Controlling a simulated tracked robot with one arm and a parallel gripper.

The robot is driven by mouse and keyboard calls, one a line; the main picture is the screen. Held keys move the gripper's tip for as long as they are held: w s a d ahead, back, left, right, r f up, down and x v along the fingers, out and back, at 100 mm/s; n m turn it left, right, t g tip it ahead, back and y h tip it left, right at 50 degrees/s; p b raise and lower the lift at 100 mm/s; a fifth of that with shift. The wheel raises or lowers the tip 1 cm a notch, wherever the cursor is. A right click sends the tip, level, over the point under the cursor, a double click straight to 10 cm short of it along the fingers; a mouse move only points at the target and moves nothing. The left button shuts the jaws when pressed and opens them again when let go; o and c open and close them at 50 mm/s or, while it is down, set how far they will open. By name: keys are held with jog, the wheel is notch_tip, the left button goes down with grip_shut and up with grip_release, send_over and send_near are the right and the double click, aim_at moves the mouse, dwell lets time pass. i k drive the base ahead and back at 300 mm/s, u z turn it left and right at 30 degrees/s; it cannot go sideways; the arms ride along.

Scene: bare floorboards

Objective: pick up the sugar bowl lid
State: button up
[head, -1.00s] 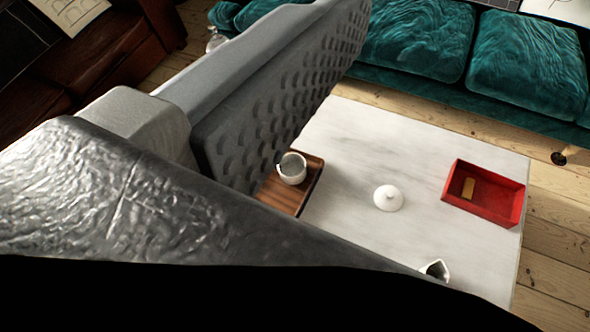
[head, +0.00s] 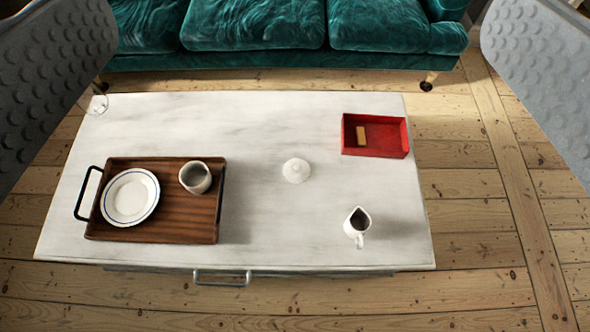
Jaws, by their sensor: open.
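The sugar bowl lid (head: 296,170) is small, white and domed, with a knob on top. It lies on the bare white marble tabletop (head: 270,110), right of the tray and left of the red box. My gripper (head: 298,75) is open and empty. One textured grey finger shows at the upper left edge of the picture and the other at the upper right edge. The lid is in the gap between them in the picture, apart from both fingers. The fingertips run out of the frame.
A wooden tray (head: 170,230) holds a plate (head: 130,197) and a white bowl (head: 195,178). A red box (head: 385,150) with a small tan block stands right of the lid. A white jug (head: 357,228) stands nearer. A glass (head: 96,103) is at upper left. A teal sofa (head: 250,25) lies behind.

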aim_at(296, 171)
jog(key=k, duration=1.2)
jog(key=u, duration=0.45)
jog(key=i, duration=1.9)
jog(key=z, duration=0.45)
